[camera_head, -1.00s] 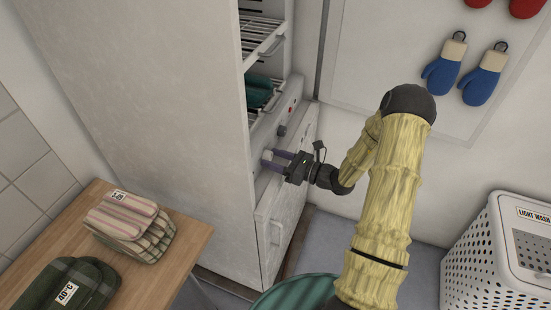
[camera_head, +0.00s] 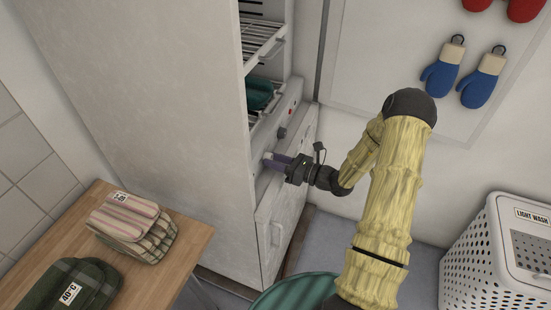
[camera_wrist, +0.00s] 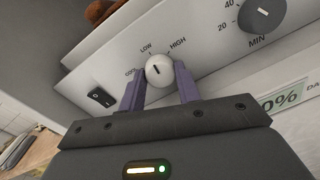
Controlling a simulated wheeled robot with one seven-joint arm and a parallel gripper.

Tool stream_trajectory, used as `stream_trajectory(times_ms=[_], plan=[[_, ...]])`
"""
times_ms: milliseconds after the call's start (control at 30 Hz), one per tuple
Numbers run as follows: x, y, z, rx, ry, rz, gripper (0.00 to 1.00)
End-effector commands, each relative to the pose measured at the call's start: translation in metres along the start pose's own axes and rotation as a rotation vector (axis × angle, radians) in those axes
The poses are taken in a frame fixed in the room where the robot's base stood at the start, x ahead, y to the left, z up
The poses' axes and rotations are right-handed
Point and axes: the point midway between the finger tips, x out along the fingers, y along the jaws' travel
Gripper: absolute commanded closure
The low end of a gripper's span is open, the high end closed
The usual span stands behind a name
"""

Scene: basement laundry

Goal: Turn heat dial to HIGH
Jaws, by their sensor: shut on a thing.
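The heat dial (camera_wrist: 159,71) is a round white knob on the pale control panel, with COOL, LOW and HIGH printed around its upper side. Its short dark pointer mark is small, and I cannot tell exactly which label it faces. My gripper (camera_wrist: 160,88) is shut on the dial, with one purple finger on each side of it. In the head view my gripper (camera_head: 273,160) reaches left to the cabinet front, and the dial is mostly hidden by the fingers.
A dark dial marked 20, 40 and MIN (camera_wrist: 262,14) sits right of the heat dial, and a black rocker switch (camera_wrist: 100,97) sits left. The tall white cabinet (camera_head: 160,110) stands beside a wooden table (camera_head: 185,235) with folded cloths. A white basket (camera_head: 480,250) stands at right.

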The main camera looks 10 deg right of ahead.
Motion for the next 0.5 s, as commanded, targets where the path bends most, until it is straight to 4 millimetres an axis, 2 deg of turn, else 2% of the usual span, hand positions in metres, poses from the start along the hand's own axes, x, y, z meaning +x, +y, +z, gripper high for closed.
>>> stream_trajectory(times_ms=[500], plan=[[-0.0006, 0.0008, 0.0064, 0.420, 0.022, -0.009, 0.90]])
